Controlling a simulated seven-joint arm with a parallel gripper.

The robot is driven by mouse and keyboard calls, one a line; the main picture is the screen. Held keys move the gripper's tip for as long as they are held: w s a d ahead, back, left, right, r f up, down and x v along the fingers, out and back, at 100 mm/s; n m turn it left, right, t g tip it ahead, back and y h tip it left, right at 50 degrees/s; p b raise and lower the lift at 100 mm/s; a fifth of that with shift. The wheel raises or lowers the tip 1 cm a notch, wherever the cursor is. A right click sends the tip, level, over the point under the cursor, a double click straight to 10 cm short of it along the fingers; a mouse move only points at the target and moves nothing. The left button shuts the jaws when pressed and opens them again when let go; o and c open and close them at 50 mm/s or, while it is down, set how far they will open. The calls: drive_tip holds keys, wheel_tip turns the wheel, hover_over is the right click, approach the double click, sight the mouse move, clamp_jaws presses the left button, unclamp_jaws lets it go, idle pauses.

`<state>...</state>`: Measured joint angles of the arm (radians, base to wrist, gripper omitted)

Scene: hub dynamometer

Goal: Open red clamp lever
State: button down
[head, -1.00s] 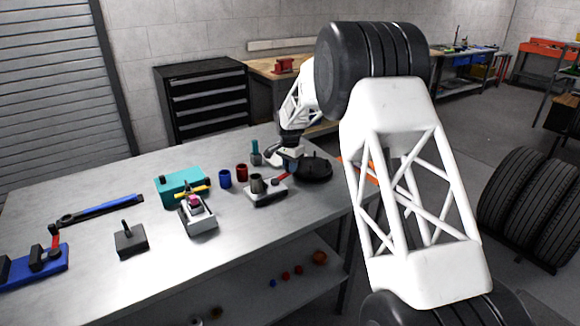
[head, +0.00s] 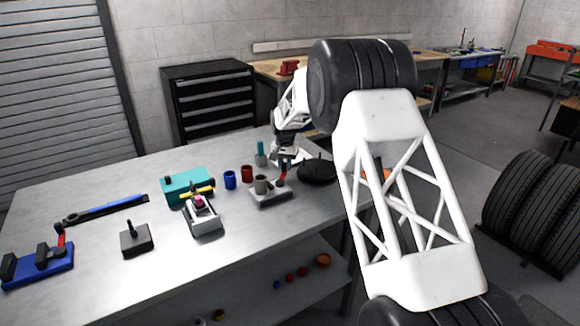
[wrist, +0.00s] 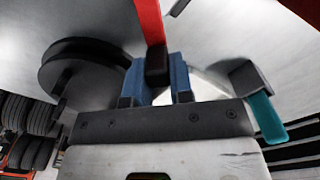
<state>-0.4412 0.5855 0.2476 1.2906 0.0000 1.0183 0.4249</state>
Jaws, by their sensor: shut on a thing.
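The red clamp lever (head: 282,178) stands up at the right end of a light grey clamp block (head: 270,198), which also carries a grey cup-shaped part (head: 261,184). In the wrist view the red lever (wrist: 149,20) runs down to a dark end between the blue fingers. My gripper (wrist: 157,80) is shut on that end. In the head view my gripper (head: 285,165) is at the lever's top, and the fingers are small and partly hidden there.
A black round disc (head: 317,172) lies just right of the clamp. Blue (head: 230,180) and red (head: 247,174) cups and a teal-handled tool (head: 260,154) stand close by. A teal box (head: 183,188) and a grey fixture (head: 204,222) are further left.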

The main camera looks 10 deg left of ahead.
drive_tip(key=a+n, duration=0.1)
drive_tip(key=n, duration=0.1)
drive_tip(key=a+n, duration=0.2)
drive_tip(key=shift+s+a+n, duration=0.2)
drive_tip(key=shift+s+n, duration=0.1)
drive_tip(key=shift+s, duration=0.05)
drive_tip(key=shift+s+a+n, duration=0.45)
drive_tip(key=shift+a+n, duration=0.2)
drive_tip(key=shift+n, duration=0.45)
drive_tip(key=shift+s+a+n, duration=0.45)
drive_tip(key=shift+a+n, duration=0.15)
drive_tip(key=shift+n, duration=0.5)
drive_tip(key=c, duration=1)
unclamp_jaws()
drive_tip(key=shift+r, duration=0.1)
wheel_tip(320, 180, up, 8)
